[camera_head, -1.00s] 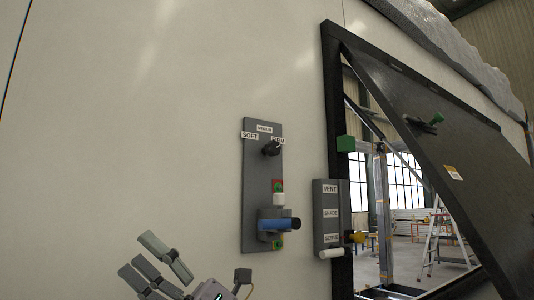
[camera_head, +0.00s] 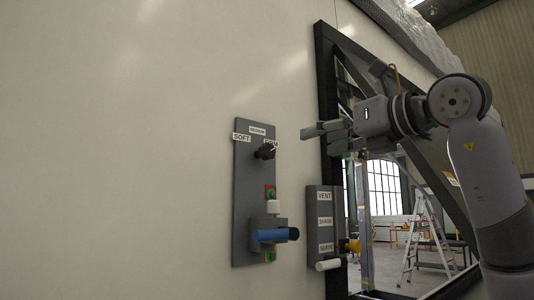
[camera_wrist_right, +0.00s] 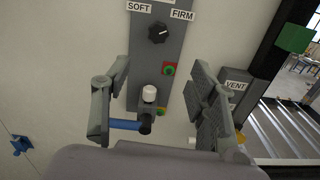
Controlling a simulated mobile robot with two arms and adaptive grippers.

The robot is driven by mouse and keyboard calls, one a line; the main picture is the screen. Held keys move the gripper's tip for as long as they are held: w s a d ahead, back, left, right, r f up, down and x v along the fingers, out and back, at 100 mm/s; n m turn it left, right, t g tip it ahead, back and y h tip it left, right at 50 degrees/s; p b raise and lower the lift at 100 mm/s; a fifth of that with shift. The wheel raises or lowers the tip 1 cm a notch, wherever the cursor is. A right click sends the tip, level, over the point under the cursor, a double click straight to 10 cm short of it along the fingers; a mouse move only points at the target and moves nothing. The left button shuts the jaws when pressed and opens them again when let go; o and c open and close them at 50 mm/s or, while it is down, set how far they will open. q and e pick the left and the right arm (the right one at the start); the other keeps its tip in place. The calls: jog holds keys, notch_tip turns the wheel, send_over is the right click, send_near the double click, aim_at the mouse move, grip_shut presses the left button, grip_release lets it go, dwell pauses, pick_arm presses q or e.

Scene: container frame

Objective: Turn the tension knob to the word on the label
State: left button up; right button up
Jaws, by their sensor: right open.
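The black tension knob (camera_head: 265,151) sits near the top of a grey wall panel (camera_head: 243,205), with SOFT (camera_head: 241,137), MEDIUM (camera_head: 258,130) and FIRM labels around it. In the right wrist view the knob (camera_wrist_right: 159,33) shows a white pointer mark aimed up and right, toward the FIRM label (camera_wrist_right: 182,15). My right gripper (camera_head: 307,132) is to the right of the knob, apart from it, with its fingers pointing left. Its two fingers are spread and empty in the right wrist view (camera_wrist_right: 158,100). My left gripper is out of view.
Below the knob are a red-and-green button (camera_head: 270,192), a white cap (camera_head: 273,207) and a blue handle (camera_head: 272,236). A second grey box (camera_head: 325,202) with VENT and other labels and a white lever stands to the right, beside the black window frame (camera_head: 333,75).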

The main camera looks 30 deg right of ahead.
aim_at(270, 153)
jog(key=w+p, duration=0.2)
jog(key=w, duration=0.3)
jog(key=w+a+p, duration=0.1)
jog(key=w+p, duration=0.1)
jog(key=w, duration=0.3)
jog(key=w+p, duration=0.2)
jog(key=w, duration=0.4)
jog(key=shift+a, duration=0.3)
jog(key=shift+w+p, duration=0.35)
jog(key=shift+w, duration=0.1)
jog(key=c, duration=1.2)
jog(key=shift+o, duration=0.2)
